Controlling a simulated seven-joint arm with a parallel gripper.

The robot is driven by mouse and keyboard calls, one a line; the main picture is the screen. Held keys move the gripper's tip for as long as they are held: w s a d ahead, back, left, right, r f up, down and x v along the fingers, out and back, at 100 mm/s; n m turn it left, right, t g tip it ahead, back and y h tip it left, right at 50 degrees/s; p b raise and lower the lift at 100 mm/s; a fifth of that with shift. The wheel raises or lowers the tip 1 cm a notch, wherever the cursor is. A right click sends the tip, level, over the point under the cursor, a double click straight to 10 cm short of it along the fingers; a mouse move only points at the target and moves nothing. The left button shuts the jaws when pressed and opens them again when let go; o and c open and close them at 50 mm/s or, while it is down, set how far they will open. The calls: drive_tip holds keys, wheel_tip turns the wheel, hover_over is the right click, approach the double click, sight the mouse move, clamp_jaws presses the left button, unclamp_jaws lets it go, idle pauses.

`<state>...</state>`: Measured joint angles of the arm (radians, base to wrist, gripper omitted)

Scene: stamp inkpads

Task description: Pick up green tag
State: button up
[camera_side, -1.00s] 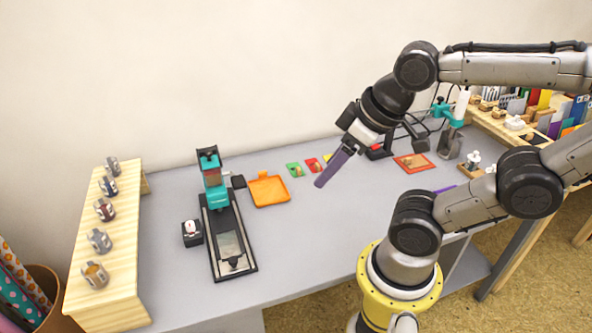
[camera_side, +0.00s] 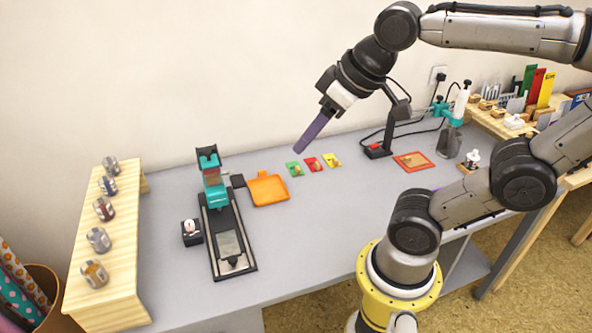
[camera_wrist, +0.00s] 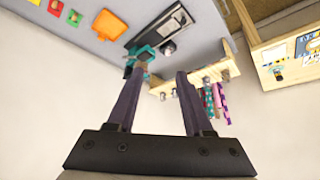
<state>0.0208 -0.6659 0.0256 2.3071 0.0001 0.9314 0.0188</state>
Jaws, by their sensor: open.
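The green tag (camera_side: 295,170) lies flat on the grey table, just right of the orange tray, with a small tan piece on it. A red tag (camera_side: 314,164) and a yellow tag (camera_side: 332,160) lie in a row to its right. My gripper (camera_side: 302,149) has long purple fingers and hangs in the air above the green tag, angled down and left. In the wrist view the fingers (camera_wrist: 157,74) are apart with nothing between them. The green tag also shows in the wrist view (camera_wrist: 74,17) at the top left, away from the fingers.
The orange tray (camera_side: 268,203) lies left of the tags. A teal and black stamp press (camera_side: 213,190) stands further left, and a wooden shelf (camera_side: 110,255) with several tins is at the left edge. A black stand (camera_side: 378,151) and an orange-red mat (camera_side: 427,154) are to the right.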

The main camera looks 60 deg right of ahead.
drive_tip(key=w+d+r+m+g, duration=0.1)
drive_tip(key=w+d, duration=0.3)
drive_tip(key=w, duration=0.3)
drive_tip(key=w+d+r+m+g, duration=0.1)
drive_tip(key=w+d+m, duration=0.1)
drive_tip(key=w+d, duration=0.3)
drive_tip(key=m+g, duration=0.4)
drive_tip(key=m, duration=0.2)
hover_over(297, 167)
wheel_tip(297, 167, down, 24)
drive_tip(key=f, duration=0.1)
wheel_tip(297, 167, down, 12)
drive_tip(key=shift+d+f, duration=0.1)
drive_tip(key=shift+d, duration=0.05)
clamp_jaws()
